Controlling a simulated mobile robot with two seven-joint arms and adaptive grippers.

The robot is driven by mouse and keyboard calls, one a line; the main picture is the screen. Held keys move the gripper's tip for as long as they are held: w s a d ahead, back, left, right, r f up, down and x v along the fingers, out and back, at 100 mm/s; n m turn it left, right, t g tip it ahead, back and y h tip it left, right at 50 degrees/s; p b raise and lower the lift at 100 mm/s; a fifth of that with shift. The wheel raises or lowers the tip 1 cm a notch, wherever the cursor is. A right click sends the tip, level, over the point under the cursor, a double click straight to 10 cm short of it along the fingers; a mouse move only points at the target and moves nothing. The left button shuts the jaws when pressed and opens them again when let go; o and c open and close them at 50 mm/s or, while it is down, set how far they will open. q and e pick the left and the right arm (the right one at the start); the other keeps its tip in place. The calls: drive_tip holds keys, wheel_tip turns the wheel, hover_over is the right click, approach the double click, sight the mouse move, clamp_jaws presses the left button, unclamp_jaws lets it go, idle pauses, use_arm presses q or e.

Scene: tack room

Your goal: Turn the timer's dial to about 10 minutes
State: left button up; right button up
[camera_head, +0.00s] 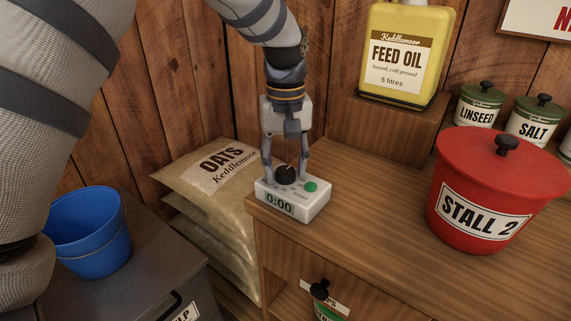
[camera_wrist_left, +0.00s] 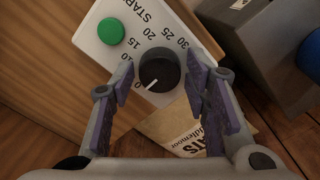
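The white timer (camera_head: 305,207) sits at the front left corner of the wooden cabinet top. Its display reads 0:00 in the head view. It has a round black dial (camera_head: 286,174) and a green button (camera_head: 310,187). My left gripper (camera_head: 285,178) points down over the timer, one finger on each side of the dial. In the left wrist view, the dial (camera_wrist_left: 159,69) lies between the purple-padded fingers, with a gap visible on both sides. My right gripper is not in view.
A red STALL 2 pot (camera_head: 492,190) stands right of the timer, with clear cabinet top (camera_head: 375,185) between. A feed oil can (camera_head: 405,50) and the linseed (camera_head: 478,104) and salt (camera_head: 533,120) tins stand behind. Oats sacks (camera_head: 205,175) and a blue bucket (camera_head: 88,232) are left.

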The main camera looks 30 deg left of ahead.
use_arm(q)
drive_tip(key=c, duration=0.6)
drive_tip(key=shift+m, duration=0.4)
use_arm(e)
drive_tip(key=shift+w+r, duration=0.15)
use_arm(q)
drive_tip(key=shift+r+m+p, duration=0.1)
drive_tip(key=shift+m+p, duration=0.2)
drive_tip(key=shift+m, duration=0.7)
drive_tip(key=m, duration=0.4)
drive_tip(key=shift+m, duration=2.5)
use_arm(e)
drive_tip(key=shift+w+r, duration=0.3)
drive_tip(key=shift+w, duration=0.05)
